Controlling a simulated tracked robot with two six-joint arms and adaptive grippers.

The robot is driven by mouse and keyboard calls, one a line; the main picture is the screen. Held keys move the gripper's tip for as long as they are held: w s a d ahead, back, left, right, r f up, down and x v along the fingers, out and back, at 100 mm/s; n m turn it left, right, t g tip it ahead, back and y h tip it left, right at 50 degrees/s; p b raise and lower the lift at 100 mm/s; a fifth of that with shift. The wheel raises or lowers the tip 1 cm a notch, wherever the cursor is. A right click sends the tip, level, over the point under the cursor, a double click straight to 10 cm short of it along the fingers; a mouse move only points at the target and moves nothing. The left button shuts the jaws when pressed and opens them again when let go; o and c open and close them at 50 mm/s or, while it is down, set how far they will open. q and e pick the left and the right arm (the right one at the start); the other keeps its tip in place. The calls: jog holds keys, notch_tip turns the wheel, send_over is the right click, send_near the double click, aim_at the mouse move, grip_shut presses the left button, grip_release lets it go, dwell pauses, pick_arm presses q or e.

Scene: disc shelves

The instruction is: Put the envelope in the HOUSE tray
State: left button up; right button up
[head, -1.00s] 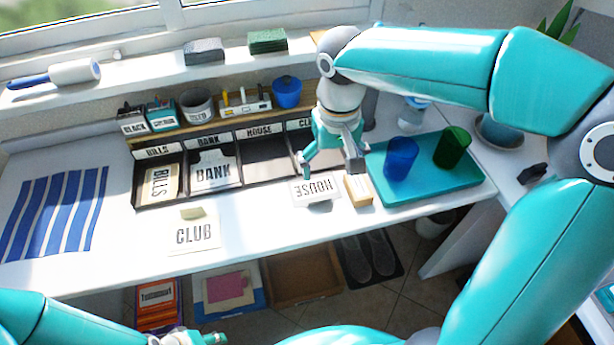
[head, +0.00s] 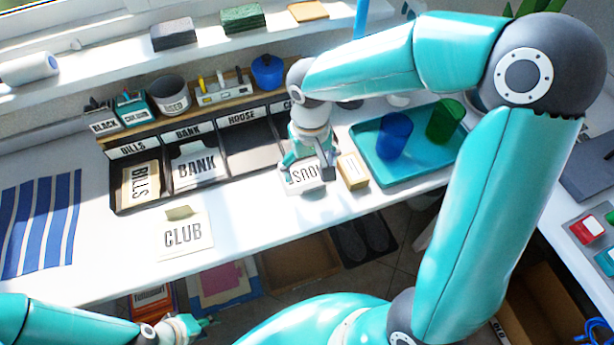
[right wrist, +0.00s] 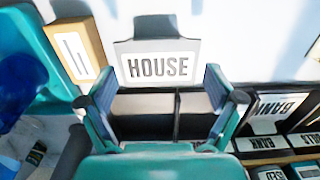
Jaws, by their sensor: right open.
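The envelope labelled HOUSE (head: 304,179) lies flat on the white desk, in front of the tray row. In the right wrist view the envelope (right wrist: 160,54) shows its label upright, just beyond my fingertips. The HOUSE tray (head: 252,146) is an empty dark compartment, right of the BANK tray (head: 228,170). My right gripper (head: 307,168) is open above the envelope and hides part of it; its two fingers (right wrist: 158,76) point at it with nothing between them. My left gripper (head: 203,324) is low at the front, far from the envelope; its jaw opening is unclear.
A small tan box (head: 353,171) stands close right of the envelope. A teal tray (head: 405,165) with a blue cup (head: 393,135) and a green cup (head: 444,122) lies farther right. A CLUB envelope (head: 184,236) lies on the desk at left. BILLS and BANK trays hold envelopes.

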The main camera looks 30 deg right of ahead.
aim_at(313, 184)
jog(key=shift+s+d+f+b, duration=0.15)
jog(key=shift+s+f, duration=0.1)
jog(key=shift+f, duration=1.2)
jog(key=shift+s+a+f+b, duration=0.1)
jog(key=shift+s+f+b, duration=0.1)
jog(key=shift+f, duration=1.2)
jog(key=c, duration=0.9)
jog(key=shift+r, duration=0.15)
